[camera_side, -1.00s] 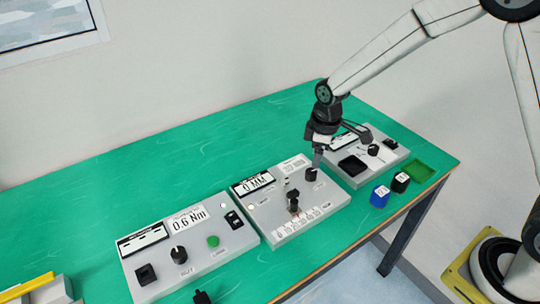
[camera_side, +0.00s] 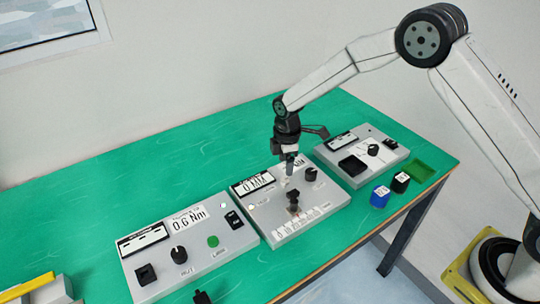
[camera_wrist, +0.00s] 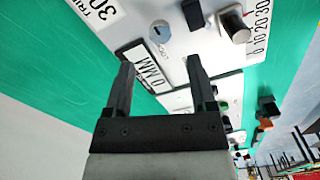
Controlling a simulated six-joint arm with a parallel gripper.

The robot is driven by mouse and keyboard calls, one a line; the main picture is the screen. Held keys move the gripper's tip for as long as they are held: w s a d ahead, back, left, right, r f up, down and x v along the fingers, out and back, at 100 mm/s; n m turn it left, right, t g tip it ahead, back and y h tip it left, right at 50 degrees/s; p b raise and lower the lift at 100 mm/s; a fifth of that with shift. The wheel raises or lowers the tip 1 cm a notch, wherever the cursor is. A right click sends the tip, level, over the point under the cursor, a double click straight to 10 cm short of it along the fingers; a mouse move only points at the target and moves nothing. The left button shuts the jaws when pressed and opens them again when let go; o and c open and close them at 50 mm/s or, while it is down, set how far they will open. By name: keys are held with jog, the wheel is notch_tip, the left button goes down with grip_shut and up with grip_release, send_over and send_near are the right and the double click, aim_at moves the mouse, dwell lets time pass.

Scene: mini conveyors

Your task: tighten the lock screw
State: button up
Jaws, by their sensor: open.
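The middle grey panel (camera_side: 275,232) has a "0 MM" display (camera_side: 257,182), a round dark knob (camera_side: 311,174) at its back right and a black upright part (camera_side: 294,198) near the number scale. I cannot tell for certain which part is the lock screw. My gripper (camera_side: 289,172) points down above the back of this panel, left of the knob. In the wrist view its open fingers (camera_wrist: 160,68) have nothing between them.
A panel reading "0.6 Nm" (camera_side: 205,258) stands to the left, and another grey panel (camera_side: 385,166) to the right. A blue block (camera_side: 380,197), a black block (camera_side: 400,182) and a green tray (camera_side: 422,171) are near the right edge. The back of the green table is clear.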

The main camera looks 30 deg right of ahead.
aim_at(285, 179)
jog(key=shift+f, duration=3.65)
grip_shut()
